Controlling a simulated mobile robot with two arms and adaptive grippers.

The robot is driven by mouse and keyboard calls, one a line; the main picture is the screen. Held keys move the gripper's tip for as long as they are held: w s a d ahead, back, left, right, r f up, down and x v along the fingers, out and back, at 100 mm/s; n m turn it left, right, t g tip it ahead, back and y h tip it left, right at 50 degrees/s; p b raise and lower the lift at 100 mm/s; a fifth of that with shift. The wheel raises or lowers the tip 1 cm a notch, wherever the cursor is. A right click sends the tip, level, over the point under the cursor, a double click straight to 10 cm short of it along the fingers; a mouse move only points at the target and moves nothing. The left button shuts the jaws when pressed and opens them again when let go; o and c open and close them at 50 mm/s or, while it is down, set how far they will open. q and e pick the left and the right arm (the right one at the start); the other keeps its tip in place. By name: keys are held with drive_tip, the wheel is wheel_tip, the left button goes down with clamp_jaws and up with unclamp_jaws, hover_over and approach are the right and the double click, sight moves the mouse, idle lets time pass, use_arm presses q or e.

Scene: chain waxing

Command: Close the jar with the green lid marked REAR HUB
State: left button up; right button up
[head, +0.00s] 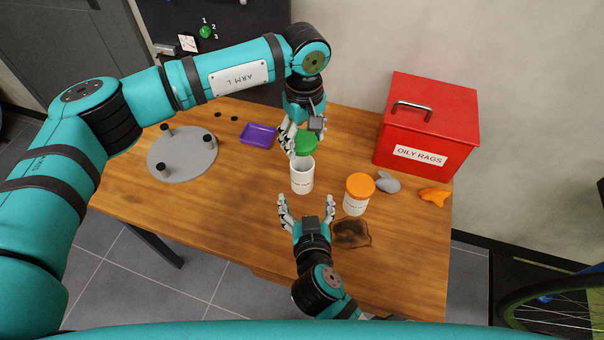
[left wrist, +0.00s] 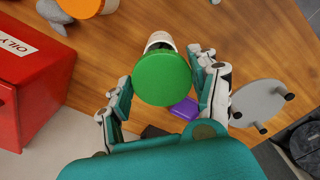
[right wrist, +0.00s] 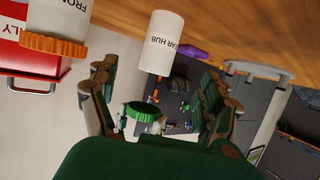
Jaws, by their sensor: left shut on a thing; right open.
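The green lid (head: 306,144) is held in my left gripper (head: 299,138), a little above and behind the open jar. It also shows between the fingers in the left wrist view (left wrist: 162,78). The white jar (head: 302,178) stands upright and uncovered on the table. In the right wrist view the jar (right wrist: 160,42) bears a partly visible label ending in "AR HUB". The lid is apart from the jar's rim. My right gripper (head: 307,208) is open and empty, just in front of the jar with its fingers spread. The lid's marking is not readable.
A white jar with an orange lid (head: 357,194) stands right of the open jar. A grey rag (head: 387,182), an orange rag (head: 434,195) and a red OILY RAGS box (head: 427,125) are further right. A purple tray (head: 257,135) and grey round stand (head: 183,154) lie left.

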sight(303, 180)
drive_tip(key=x, duration=1.2)
drive_tip(key=shift+w+f, duration=0.1)
drive_tip(key=shift+f, duration=0.05)
drive_tip(key=shift+c, duration=0.2)
clamp_jaws()
